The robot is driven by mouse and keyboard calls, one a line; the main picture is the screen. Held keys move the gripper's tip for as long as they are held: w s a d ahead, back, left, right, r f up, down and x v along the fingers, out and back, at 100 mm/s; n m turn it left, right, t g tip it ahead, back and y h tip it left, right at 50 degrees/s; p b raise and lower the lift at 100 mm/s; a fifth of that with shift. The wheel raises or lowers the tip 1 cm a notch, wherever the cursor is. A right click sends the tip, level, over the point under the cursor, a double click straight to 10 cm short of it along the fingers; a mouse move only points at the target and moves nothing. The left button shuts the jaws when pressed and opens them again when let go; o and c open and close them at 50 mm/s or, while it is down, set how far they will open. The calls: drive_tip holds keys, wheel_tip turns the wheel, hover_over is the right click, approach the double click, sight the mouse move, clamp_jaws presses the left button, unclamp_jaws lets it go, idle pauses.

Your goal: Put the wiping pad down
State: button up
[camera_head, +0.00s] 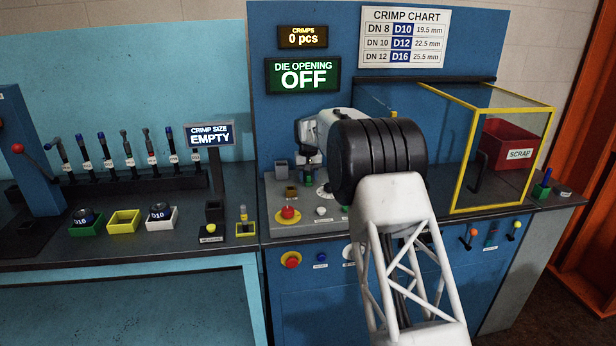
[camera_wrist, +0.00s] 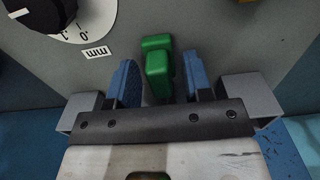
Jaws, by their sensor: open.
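My gripper (camera_wrist: 162,80) is open in the wrist view, with a blue pad on each finger. A green blocky piece (camera_wrist: 158,68) lies between the two fingers, with visible gaps on both sides. It may be the wiping pad or its grip, but I cannot tell for sure. Behind it is a grey panel surface. My arm hides part of the bench.
A yellow-framed clear guard (camera_head: 500,150) with a red scrap bin (camera_head: 508,144) is at right. A dial (camera_wrist: 60,15) shows in the wrist view.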

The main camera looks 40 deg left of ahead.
sight(308, 174)
drive_tip(key=shift+r, duration=0.15)
wheel_tip(308, 174, up, 12)
idle(0.7)
idle(0.5)
drive_tip(key=shift+r, duration=0.1)
